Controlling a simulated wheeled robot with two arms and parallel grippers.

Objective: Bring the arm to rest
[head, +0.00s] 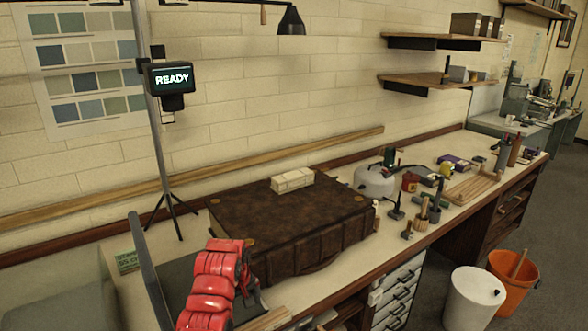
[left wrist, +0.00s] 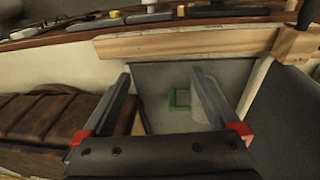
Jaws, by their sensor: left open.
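My left gripper (left wrist: 162,76) is open in the left wrist view, its two grey fingers spread wide with red parts at their bases. Nothing is between the fingers. Past them is a grey flat surface with a small green square (left wrist: 180,98) on it. In the head view my red left arm reaches up from the bottom edge, in front of the dark brown case (head: 285,215); the fingertips there are hard to make out. A screen reading READY (head: 170,77) stands on a thin tripod behind the case. My right gripper is in neither view.
A pale block (head: 292,180) lies on the case. To its right the bench holds a white round container (head: 375,182), small tools and a wooden rack (head: 472,188). A white bin (head: 473,298) and an orange bucket (head: 514,280) stand on the floor. Shelves (head: 440,42) hang above.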

